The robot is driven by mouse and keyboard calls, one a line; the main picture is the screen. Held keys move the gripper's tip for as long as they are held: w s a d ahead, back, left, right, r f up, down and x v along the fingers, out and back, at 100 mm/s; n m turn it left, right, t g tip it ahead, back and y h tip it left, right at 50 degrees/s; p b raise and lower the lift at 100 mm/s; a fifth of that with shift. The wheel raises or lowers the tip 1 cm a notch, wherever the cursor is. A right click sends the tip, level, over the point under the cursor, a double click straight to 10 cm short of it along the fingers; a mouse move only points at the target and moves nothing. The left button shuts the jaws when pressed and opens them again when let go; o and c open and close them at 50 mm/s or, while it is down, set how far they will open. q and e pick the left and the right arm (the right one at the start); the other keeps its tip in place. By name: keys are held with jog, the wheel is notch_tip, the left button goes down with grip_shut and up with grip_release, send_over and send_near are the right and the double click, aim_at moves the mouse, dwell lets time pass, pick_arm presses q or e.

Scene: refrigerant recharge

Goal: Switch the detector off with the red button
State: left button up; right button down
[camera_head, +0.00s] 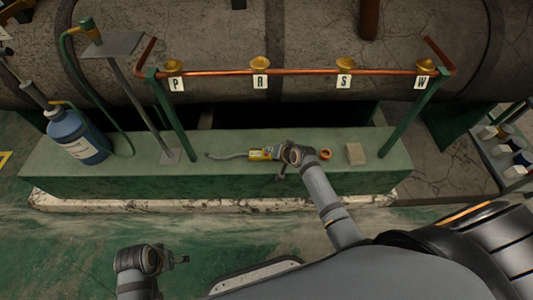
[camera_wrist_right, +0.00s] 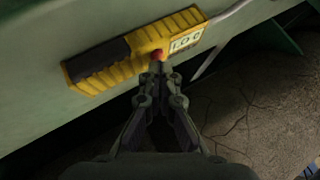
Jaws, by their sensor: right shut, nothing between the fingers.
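The yellow detector (camera_head: 258,155) lies on the green ledge, partly behind my right wrist in the head view. In the right wrist view the detector (camera_wrist_right: 108,68) shows a dark grip strip, a small pale display and a red button (camera_wrist_right: 157,54). My right gripper (camera_wrist_right: 157,68) is shut and empty, its fingertips right at the button's lower edge; I cannot tell whether they touch it. In the head view my right gripper (camera_head: 281,175) is small and mostly hidden by the wrist. My left gripper (camera_head: 181,260) is low on the left, away from the ledge; its finger opening is unclear.
A copper pipe (camera_head: 300,72) with several brass fittings and letter tags spans above the ledge (camera_head: 130,150). A blue bottle (camera_head: 76,138) stands left. A copper-coloured ring (camera_head: 326,154) and a beige block (camera_head: 356,154) sit right of my wrist. A grey hose (camera_head: 228,156) leaves the detector.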

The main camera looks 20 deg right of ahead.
jog(key=shift+f, duration=0.3)
jog(key=shift+r+p, duration=0.45)
jog(key=shift+p, duration=0.25)
